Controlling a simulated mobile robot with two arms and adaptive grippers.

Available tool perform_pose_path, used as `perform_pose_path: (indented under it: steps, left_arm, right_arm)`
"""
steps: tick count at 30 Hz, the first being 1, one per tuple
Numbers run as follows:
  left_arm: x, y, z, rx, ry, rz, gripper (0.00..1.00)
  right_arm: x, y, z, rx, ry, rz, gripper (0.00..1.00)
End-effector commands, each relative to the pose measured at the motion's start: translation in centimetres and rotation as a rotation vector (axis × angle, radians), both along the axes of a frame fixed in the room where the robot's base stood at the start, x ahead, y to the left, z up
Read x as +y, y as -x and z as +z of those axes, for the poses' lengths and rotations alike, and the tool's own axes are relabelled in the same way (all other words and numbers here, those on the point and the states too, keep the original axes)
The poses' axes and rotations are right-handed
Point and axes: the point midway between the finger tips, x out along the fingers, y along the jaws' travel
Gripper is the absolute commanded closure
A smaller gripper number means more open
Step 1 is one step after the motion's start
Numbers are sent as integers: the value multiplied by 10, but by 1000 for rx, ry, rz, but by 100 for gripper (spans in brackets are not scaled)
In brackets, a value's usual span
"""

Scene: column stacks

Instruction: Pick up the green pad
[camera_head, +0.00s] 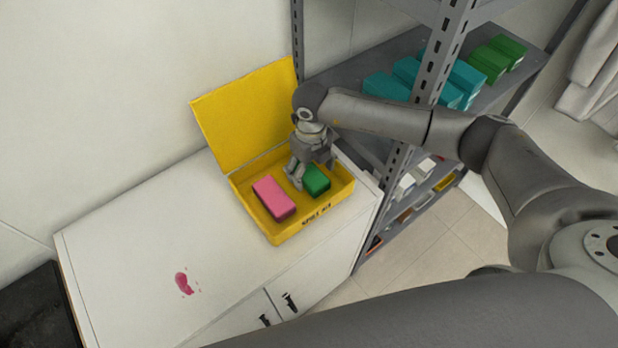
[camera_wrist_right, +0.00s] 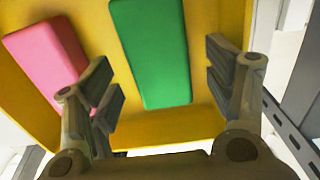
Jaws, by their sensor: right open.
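The green pad (camera_head: 317,181) is a green block lying in the yellow box (camera_head: 283,236), on the right side of its floor. A pink block (camera_head: 272,197) lies beside it to the left, apart from it. My right gripper (camera_head: 299,180) is over the box, just left of the green pad in the head view, and hides part of it. In the right wrist view the right gripper (camera_wrist_right: 162,92) is open and empty. The green pad (camera_wrist_right: 152,50) shows there beyond and between its fingers. The left gripper is not in view.
The box's yellow lid (camera_head: 245,115) stands open at the back. The box sits on a white cabinet (camera_head: 140,250) with a red stain (camera_head: 183,283). A grey metal shelf (camera_head: 437,60) with teal boxes (camera_head: 460,80) and green boxes (camera_head: 497,58) stands close on the right.

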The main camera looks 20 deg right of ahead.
Motion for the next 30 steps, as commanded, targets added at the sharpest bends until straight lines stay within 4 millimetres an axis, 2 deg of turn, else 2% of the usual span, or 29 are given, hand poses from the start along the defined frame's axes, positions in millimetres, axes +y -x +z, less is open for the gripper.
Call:
perform_pose_path:
  steps: [1, 3, 11, 23, 30]
  left_arm:
    - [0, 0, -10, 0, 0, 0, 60]
    - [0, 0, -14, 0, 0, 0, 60]
    - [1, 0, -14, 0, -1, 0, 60]
    - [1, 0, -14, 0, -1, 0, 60]
    - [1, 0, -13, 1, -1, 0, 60]
  right_arm:
    - [1, 0, -14, 2, 1, 0, 25]
    - [0, 0, -21, 2, 1, 0, 25]
    - [0, 0, -23, 1, 0, 0, 25]
    - [0, 0, -23, 0, 0, 0, 74]
    - [0, 0, -22, 0, 0, 0, 74]
